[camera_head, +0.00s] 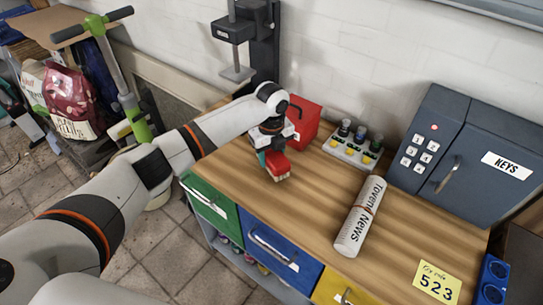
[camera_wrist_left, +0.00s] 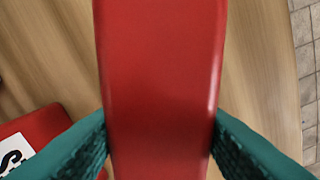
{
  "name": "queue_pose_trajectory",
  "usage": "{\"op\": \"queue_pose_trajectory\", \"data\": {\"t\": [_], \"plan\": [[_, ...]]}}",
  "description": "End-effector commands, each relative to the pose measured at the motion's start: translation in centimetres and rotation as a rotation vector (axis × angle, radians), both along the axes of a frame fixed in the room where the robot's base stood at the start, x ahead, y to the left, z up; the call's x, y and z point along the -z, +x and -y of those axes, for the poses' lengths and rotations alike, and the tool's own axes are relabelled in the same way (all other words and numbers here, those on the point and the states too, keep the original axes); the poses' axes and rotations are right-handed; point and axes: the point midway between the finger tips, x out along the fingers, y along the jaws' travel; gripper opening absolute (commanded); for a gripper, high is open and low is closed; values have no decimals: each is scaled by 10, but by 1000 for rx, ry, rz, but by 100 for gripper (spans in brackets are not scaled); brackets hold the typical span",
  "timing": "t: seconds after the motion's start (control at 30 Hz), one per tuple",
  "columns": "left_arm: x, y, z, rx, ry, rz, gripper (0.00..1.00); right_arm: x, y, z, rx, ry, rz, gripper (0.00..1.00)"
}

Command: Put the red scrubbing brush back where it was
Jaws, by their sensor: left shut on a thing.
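The red scrubbing brush (camera_head: 277,165) is at the left part of the wooden workbench top, its pale bristles facing down. I cannot tell whether the bristles touch the wood. My left gripper (camera_head: 264,157) is shut on the brush, with its teal fingers around it. In the left wrist view the brush's red body (camera_wrist_left: 160,80) fills the middle, between the two teal fingers (camera_wrist_left: 160,142). My right gripper is not in view.
A red box (camera_head: 304,122) stands just behind the gripper; its labelled corner shows in the wrist view (camera_wrist_left: 40,128). Behind are a tray of small bottles (camera_head: 352,148) and a grey key safe (camera_head: 460,150). A rolled newspaper (camera_head: 360,215) lies right. Bench between is clear.

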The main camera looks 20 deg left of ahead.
Motion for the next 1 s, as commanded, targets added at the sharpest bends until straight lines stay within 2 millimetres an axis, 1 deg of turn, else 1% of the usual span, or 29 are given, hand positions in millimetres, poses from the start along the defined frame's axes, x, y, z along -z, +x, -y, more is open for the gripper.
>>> {"op": "queue_pose_trajectory", "data": {"t": [0.03,0.1,0.37,0.4,0.5,0.83,0.93,1.0], "plan": [[7,-1,0,-1,1,-4,18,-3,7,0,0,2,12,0],[13,-1,0,0,1,-2,18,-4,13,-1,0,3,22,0],[15,0,0,0,0,0,18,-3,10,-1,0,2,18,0],[14,0,0,0,1,-1,53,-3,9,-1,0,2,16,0],[14,0,0,0,1,-1,69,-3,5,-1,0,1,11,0],[11,0,0,0,0,1,69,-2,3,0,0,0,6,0],[1,1,0,0,-1,3,69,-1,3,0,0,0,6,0],[-11,1,0,1,-1,6,69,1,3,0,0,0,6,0]]}}
